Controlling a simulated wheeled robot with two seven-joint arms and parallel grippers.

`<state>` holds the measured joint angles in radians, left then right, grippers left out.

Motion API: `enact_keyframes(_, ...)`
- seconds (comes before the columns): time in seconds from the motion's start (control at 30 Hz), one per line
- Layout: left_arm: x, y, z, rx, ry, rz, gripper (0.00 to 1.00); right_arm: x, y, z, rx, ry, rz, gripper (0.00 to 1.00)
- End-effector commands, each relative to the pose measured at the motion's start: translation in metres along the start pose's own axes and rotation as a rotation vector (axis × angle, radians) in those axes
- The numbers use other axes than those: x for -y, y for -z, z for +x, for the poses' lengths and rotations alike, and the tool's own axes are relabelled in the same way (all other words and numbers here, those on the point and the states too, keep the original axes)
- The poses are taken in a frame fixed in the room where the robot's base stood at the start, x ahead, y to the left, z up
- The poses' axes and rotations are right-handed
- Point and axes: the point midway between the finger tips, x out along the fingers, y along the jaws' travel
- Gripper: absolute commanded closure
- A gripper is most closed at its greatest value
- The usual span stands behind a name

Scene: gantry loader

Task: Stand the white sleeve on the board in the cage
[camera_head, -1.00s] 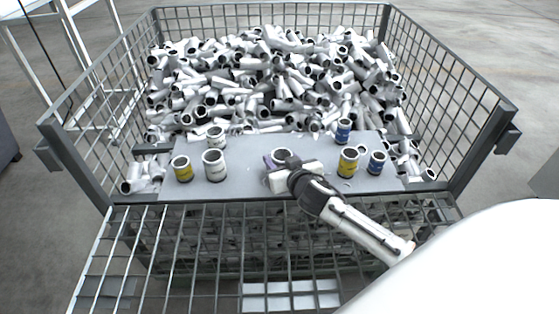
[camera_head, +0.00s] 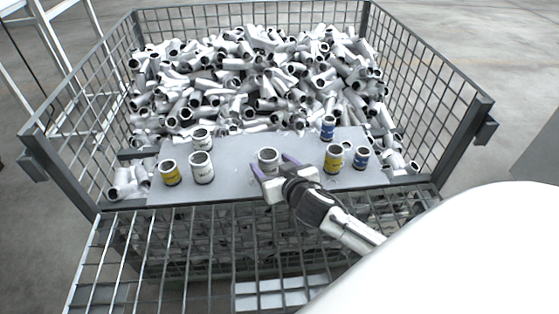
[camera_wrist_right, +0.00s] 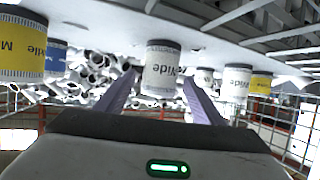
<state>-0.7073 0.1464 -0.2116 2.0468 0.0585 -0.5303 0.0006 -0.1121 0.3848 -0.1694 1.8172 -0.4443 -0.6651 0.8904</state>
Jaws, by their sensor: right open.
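A white sleeve (camera_head: 268,160) stands upright on the grey board (camera_head: 235,182) in the cage, near the board's middle. My right gripper (camera_head: 270,163) is open, with one purple finger on each side of this sleeve. In the right wrist view, which is upside down, the sleeve (camera_wrist_right: 162,70) stands between the spread fingers (camera_wrist_right: 160,92), with a gap on both sides. Its base meets the board there. My left gripper is not in view.
White sleeves (camera_head: 202,168) and a yellow one (camera_head: 171,173) stand on the board's left part. A yellow sleeve (camera_head: 333,160) and blue ones (camera_head: 361,158) stand to the right. White pipe fittings (camera_head: 250,85) heap behind. The cage's wire mesh (camera_head: 420,85) surrounds them.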

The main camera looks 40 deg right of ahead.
Motion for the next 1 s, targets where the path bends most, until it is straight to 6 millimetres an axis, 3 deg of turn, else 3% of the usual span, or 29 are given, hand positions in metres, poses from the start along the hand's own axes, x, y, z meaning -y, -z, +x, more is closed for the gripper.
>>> enact_keyframes(0.1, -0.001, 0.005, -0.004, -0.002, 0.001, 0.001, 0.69, 0.0, 0.0, -0.028, 0.003, 0.001, 0.002, 0.38)
enact_keyframes(0.3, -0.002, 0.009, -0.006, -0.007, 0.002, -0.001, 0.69, 0.0, 0.001, -0.059, 0.0, 0.0, 0.001, 0.38)
enact_keyframes(0.47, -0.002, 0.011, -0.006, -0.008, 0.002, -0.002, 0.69, -0.001, 0.001, -0.069, 0.0, -0.001, 0.001, 0.38)
enact_keyframes(0.8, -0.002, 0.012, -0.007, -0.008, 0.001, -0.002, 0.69, 0.0, 0.001, -0.07, 0.002, 0.0, -0.001, 0.38)
enact_keyframes(0.93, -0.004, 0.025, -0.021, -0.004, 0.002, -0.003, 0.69, 0.009, -0.004, -0.084, 0.051, 0.033, -0.025, 0.38)
enact_keyframes(1.0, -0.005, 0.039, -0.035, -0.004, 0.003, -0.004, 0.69, 0.02, -0.013, -0.1, 0.107, 0.072, -0.052, 0.38)
